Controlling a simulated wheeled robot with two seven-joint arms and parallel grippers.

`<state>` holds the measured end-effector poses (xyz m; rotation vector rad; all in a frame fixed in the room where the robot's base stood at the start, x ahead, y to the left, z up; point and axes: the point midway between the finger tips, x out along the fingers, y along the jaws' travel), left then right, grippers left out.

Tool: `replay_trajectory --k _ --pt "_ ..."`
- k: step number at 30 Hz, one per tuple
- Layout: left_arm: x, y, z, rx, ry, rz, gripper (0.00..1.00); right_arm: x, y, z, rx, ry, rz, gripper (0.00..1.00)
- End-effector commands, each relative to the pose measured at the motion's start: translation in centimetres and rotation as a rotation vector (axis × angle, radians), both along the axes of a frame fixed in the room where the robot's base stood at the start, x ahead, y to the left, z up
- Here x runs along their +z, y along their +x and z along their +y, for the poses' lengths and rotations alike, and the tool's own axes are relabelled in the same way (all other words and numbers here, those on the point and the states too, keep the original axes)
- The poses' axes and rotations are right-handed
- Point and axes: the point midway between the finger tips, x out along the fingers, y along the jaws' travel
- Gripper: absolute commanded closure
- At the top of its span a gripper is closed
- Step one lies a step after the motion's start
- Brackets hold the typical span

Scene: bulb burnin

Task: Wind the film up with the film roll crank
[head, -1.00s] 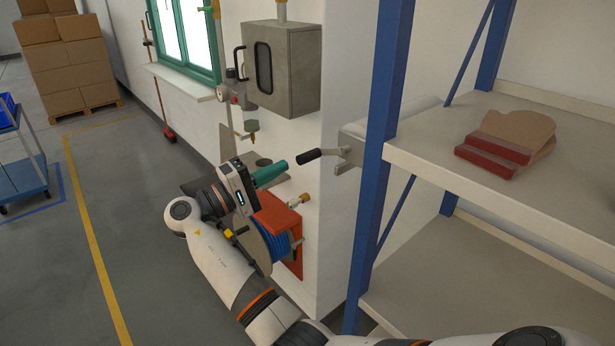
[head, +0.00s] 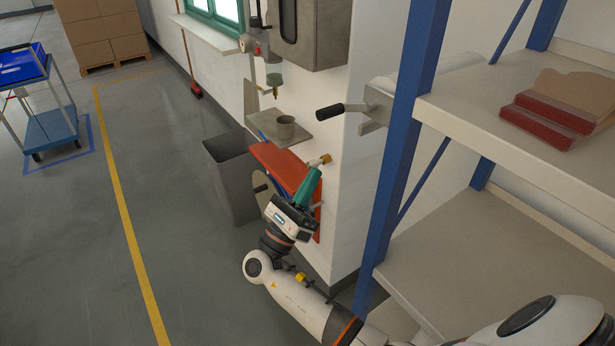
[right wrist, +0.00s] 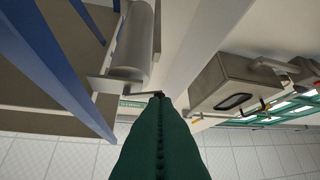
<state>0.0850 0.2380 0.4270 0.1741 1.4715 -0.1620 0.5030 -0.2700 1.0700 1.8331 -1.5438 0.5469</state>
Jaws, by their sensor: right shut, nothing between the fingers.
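The film roll (head: 430,68) is a pale cylinder on the wall, partly hidden behind the blue shelf post. Its crank (head: 345,108) has a black handle that points left, with a grey bracket behind it. In the right wrist view the roll (right wrist: 137,40) is at the upper left, beyond the fingers. My right gripper (head: 316,174) has teal fingers, shut and empty, pointing up. In the head view it appears below the crank handle and apart from it. The shut fingers fill the lower middle of the right wrist view (right wrist: 160,98). My left gripper is not in view.
The blue shelf post (head: 397,150) and shelf (head: 510,145) stand right of the crank. A grey bin (head: 222,175) and a wall cabinet (head: 320,30) are nearby. Open floor lies left.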

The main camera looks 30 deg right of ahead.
Motion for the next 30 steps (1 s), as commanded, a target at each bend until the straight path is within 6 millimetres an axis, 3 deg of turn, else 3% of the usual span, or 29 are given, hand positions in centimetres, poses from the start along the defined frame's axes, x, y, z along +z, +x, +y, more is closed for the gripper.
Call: replay_trajectory --k 1,9,15,30 --pt "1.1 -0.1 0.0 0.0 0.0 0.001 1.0 1.5 0.2 -0.9 -0.002 -0.003 -0.003 1.0" --pt "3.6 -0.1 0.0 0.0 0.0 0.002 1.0 5.4 1.4 -4.6 0.0 -0.001 -0.004 1.0" --pt "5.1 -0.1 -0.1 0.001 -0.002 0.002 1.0 7.8 2.0 -4.3 0.002 0.002 -0.002 1.0" --pt "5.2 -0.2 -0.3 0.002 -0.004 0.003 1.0 8.3 2.2 -4.3 0.001 0.002 -0.003 1.0"
